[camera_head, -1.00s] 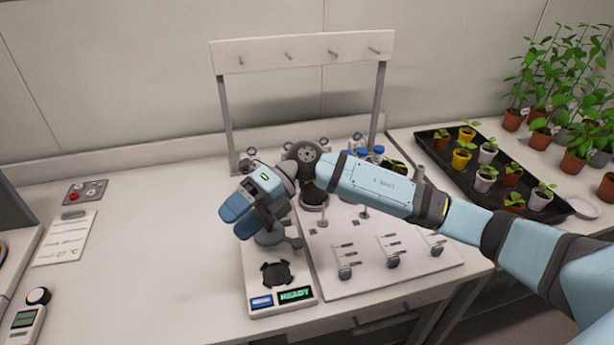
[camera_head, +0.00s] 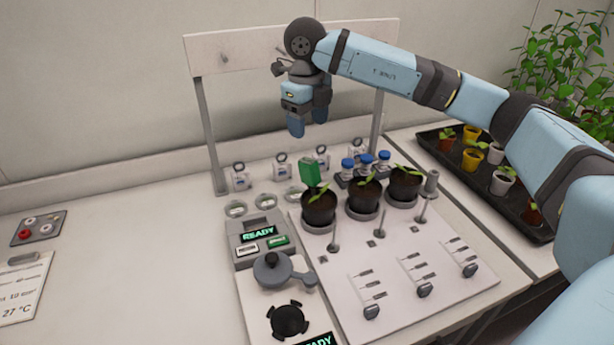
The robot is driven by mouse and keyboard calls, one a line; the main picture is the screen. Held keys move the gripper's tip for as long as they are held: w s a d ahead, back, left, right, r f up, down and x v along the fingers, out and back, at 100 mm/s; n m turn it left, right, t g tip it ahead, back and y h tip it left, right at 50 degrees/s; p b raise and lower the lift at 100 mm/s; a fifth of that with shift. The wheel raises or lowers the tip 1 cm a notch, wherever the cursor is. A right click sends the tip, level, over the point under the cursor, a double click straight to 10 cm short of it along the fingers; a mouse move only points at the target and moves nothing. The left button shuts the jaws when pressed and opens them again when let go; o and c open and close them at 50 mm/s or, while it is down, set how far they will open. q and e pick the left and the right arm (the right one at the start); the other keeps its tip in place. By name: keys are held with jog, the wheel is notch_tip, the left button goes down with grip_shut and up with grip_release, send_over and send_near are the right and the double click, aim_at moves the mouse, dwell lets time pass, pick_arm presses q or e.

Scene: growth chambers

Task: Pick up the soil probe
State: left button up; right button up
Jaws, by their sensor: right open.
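A green block-shaped head (camera_head: 309,171), which looks like the soil probe, stands upright at the left potted seedling (camera_head: 319,207). Its lower part is hidden by the pot and leaves, so I cannot tell whether it is in the soil or behind the pot. My right gripper (camera_head: 308,124) points down above the green head, in front of the rack's crossbar. It is open and empty, its blue fingertips apart from the head. My left gripper is not in view.
Two more potted seedlings (camera_head: 364,194) and blue-capped vials (camera_head: 366,163) stand to the right. Tagged items (camera_head: 240,177) line the back. The left counter is mostly clear.

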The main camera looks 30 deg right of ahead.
aim_at(309, 162)
jog(key=f, duration=1.1)
jog(key=shift+w+d+f, duration=0.1)
jog(key=shift+d+f, duration=0.15)
jog(key=shift+d, duration=0.05)
jog(key=c, duration=1)
jog(key=shift+c, duration=0.6)
jog(key=shift+r, duration=0.15)
